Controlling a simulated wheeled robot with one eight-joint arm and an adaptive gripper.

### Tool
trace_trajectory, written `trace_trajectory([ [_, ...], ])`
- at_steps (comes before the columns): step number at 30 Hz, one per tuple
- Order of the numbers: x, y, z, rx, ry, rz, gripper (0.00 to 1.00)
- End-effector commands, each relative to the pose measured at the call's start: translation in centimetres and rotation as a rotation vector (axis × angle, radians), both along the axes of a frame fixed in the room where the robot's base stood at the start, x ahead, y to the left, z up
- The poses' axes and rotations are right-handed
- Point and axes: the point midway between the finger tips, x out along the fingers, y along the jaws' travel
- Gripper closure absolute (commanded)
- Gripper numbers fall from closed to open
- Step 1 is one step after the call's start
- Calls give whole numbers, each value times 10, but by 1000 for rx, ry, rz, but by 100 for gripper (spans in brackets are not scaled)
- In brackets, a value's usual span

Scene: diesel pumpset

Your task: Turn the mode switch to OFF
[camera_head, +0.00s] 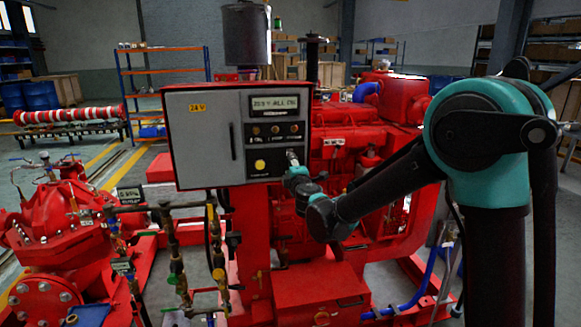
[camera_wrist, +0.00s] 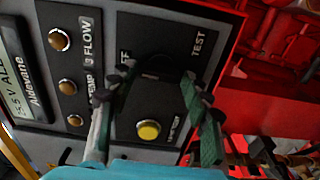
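The grey control cabinet (camera_head: 205,137) faces me in the head view. My gripper (camera_head: 292,157) is at the lower right of its panel and hides the mode switch there. In the wrist view the panel is turned on its side. My gripper (camera_wrist: 158,74) has its two fingers apart, one on each side of the dark mode switch area (camera_wrist: 155,68). The switch is in shadow, so its pointer direction and any finger contact cannot be told. A partly covered OFF label lies by the left fingertip, and the TEST label (camera_wrist: 200,44) is up and right.
A yellow lamp test button (camera_wrist: 148,130) sits between the fingers, nearer the palm. Several brown indicator lamps (camera_wrist: 67,87) and a display (camera_wrist: 12,70) lie left. Red engine parts (camera_head: 340,150) stand right of the cabinet, and pipes with valves (camera_head: 175,260) stand below it.

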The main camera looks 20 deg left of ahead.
Motion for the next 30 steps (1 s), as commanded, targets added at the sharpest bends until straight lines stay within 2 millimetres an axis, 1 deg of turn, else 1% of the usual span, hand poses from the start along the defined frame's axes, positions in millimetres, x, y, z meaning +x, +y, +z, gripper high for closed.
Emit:
trace_trajectory([
  [10,0,-1,0,0,0,-1,41],
  [14,-9,-5,0,0,0,0,41],
  [17,-22,-13,0,0,0,1,41],
  [25,-70,-42,0,0,0,2,41],
  [30,-91,-56,0,0,0,0,41],
])
